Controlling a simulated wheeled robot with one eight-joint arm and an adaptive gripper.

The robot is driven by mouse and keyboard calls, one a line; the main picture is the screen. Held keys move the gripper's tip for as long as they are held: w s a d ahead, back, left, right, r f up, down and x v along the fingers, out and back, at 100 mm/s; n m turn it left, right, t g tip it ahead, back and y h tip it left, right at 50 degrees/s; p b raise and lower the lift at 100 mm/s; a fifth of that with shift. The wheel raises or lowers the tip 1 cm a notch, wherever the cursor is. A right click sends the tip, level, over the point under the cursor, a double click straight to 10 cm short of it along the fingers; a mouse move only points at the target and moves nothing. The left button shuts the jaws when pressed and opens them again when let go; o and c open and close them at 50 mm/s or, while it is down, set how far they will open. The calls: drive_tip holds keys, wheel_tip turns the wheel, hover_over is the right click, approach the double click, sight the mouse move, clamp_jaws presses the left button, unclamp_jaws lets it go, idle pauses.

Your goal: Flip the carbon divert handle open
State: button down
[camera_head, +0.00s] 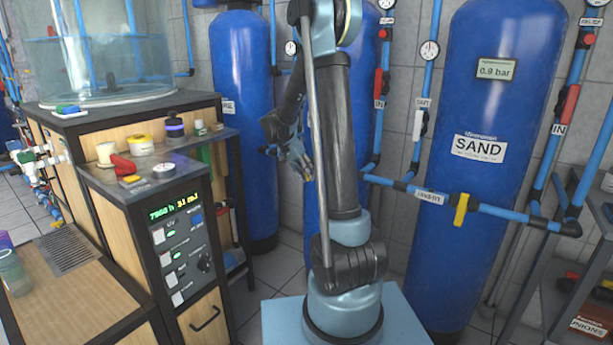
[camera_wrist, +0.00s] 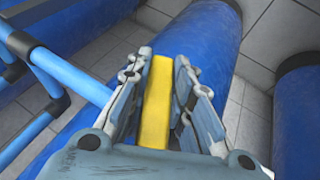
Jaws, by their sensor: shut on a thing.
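A yellow handle (camera_wrist: 157,103) stands between the two fingers of my gripper (camera_wrist: 161,66) in the wrist view, with the fingers shut on it. A blue pipe (camera_wrist: 82,84) with black fittings runs up to it from the left. In the head view my gripper (camera_head: 303,167) is in front of the blue tanks, left of my arm. Another yellow handle (camera_head: 461,209) hangs upright on the pipe in front of the SAND tank.
The SAND tank (camera_head: 480,120) stands at the right and another blue tank (camera_head: 243,100) at the left. A wooden cabinet with a control panel (camera_head: 178,245) is at the left. A dark shelf (camera_head: 578,255) is at the far right. Bare floor shows between cabinet and tanks.

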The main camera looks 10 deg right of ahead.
drive_tip(key=c, duration=1.4)
unclamp_jaws()
drive_tip(key=v, duration=1.2)
drive_tip(key=shift+w, duration=0.1)
